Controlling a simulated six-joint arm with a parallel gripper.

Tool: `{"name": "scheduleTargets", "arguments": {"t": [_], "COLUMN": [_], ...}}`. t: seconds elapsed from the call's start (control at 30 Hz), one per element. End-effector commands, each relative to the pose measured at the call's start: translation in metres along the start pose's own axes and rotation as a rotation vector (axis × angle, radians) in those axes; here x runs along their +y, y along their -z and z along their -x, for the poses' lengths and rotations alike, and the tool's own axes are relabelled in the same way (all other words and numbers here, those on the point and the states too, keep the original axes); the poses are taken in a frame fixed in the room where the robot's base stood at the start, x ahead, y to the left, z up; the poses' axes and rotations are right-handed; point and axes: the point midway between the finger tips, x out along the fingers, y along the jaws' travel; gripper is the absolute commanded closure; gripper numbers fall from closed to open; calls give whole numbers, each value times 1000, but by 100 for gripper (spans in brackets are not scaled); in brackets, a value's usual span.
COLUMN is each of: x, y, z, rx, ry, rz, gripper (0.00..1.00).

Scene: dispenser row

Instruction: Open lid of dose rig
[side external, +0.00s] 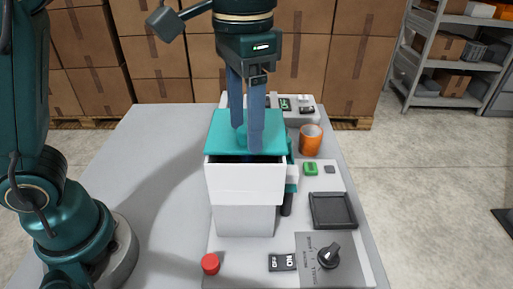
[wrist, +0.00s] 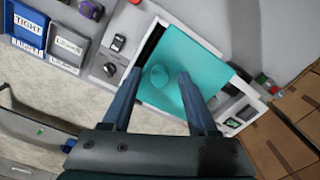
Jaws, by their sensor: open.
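The dose rig is a white box (side external: 245,185) with a teal lid (side external: 225,120) on top; the lid also shows in the wrist view (wrist: 190,55). A dark gap shows along one edge of the lid, at the box's front in the side view. My gripper (side external: 247,143) points down over the lid and is open. Whether a finger touches the knob or lid I cannot tell.
An orange mug (side external: 311,141) stands right of the box, near a green button (side external: 310,169) and a dark tray (side external: 333,210). A red button (side external: 210,264), an ON/OFF switch (side external: 282,262) and a rotary knob (side external: 328,256) sit in front. The table's left side is clear.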

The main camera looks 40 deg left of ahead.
Motion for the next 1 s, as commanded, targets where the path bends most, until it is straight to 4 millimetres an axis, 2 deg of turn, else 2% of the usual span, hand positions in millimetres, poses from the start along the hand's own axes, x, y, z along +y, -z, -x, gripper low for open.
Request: {"name": "scheduleTargets", "arguments": {"t": [0.17, 0.2, 0.33, 0.37, 1.0], "x": [0, 0, 0, 0, 0], "y": [0, 0, 0, 0, 0], "z": [0, 0, 0, 0, 0], "rx": [0, 0, 0, 0, 0], "ry": [0, 0, 0, 0, 0], "rz": [0, 0, 0, 0, -1], "gripper": [41, 44, 94, 100, 100]}}
